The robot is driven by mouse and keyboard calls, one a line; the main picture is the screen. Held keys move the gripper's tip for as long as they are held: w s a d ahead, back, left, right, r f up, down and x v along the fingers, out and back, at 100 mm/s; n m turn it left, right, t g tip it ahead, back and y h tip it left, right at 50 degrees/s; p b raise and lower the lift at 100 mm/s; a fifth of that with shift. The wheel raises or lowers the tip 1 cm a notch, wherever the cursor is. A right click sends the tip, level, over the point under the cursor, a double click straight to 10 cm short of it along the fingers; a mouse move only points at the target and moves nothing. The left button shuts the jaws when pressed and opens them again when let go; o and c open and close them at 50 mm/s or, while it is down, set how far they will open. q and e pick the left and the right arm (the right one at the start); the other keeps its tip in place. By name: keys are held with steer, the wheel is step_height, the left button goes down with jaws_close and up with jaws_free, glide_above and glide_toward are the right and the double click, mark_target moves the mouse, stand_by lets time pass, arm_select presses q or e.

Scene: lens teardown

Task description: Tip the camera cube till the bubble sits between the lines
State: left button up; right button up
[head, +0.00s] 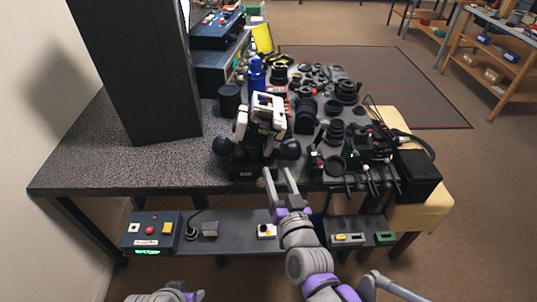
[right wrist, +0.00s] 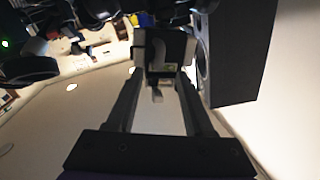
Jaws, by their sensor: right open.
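What looks like the camera cube (head: 265,112), white and black, sits in a dark stand with round black knobs (head: 290,150) near the table's front edge. The bubble and its lines are too small to make out. My right gripper (head: 279,172) is open, its two fingers pointing at the front of the stand. In the right wrist view the open fingers (right wrist: 163,82) reach towards a pale and dark block (right wrist: 167,48) with a small tab below it. I cannot tell whether they touch it. Only a piece of my left arm shows at the bottom of the head view.
A tall black panel (head: 140,70) stands left on the dark table (head: 105,155). A blue bottle (head: 256,76) and many black lens parts (head: 335,130) crowd the right. A lower shelf (head: 215,242) holds a control box (head: 152,232). The table's front left is clear.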

mark_target(269, 153)
steer(key=b+x, duration=0.1)
steer(key=x, duration=0.8)
steer(key=shift+w, duration=0.35)
jaws_close()
stand_by(0.9)
